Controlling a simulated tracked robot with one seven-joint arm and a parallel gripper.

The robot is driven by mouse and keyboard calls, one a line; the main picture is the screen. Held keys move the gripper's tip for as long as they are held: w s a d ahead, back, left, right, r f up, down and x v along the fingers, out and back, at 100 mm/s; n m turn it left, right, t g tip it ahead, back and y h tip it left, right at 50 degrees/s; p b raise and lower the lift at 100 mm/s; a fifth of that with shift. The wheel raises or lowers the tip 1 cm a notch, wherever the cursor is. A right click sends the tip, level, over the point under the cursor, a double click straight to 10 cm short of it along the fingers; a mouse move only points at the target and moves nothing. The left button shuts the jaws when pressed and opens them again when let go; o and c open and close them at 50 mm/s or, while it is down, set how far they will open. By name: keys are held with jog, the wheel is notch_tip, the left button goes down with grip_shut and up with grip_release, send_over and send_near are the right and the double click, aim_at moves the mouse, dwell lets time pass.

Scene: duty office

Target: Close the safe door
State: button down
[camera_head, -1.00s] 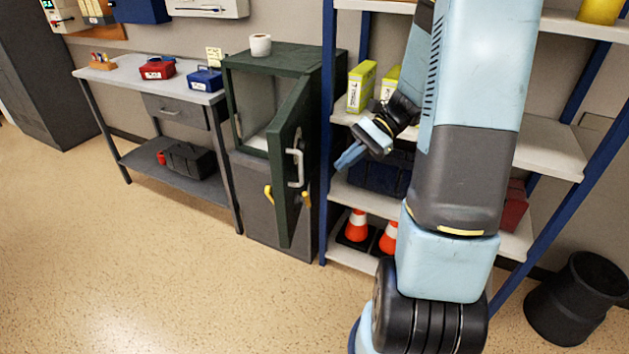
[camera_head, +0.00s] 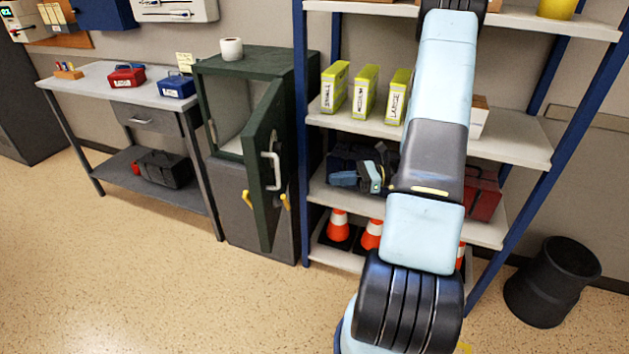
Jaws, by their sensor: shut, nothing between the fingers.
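The dark green safe (camera_head: 204,105) stands on a grey cabinet between the workbench and the shelf rack. Its door (camera_head: 262,180) is swung open toward me, with a pale handle (camera_head: 275,168) on its outer face. Part of the pale interior shows to the left of the door. My gripper (camera_head: 338,179) is to the right of the door, in front of the rack, apart from the door. Its blue fingers are shut and empty and point left toward the door's outer side. My arm hides part of the rack.
A white roll (camera_head: 231,49) stands on the safe. The workbench (camera_head: 95,84) with red and blue boxes is at left. The rack (camera_head: 515,145) holds yellow-green boxes and traffic cones (camera_head: 338,226). A black bin (camera_head: 553,282) stands at right. The floor in front is clear.

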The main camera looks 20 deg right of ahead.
jog(key=x, duration=1.3)
jog(key=shift+a, duration=0.2)
jog(key=shift+r, duration=0.1)
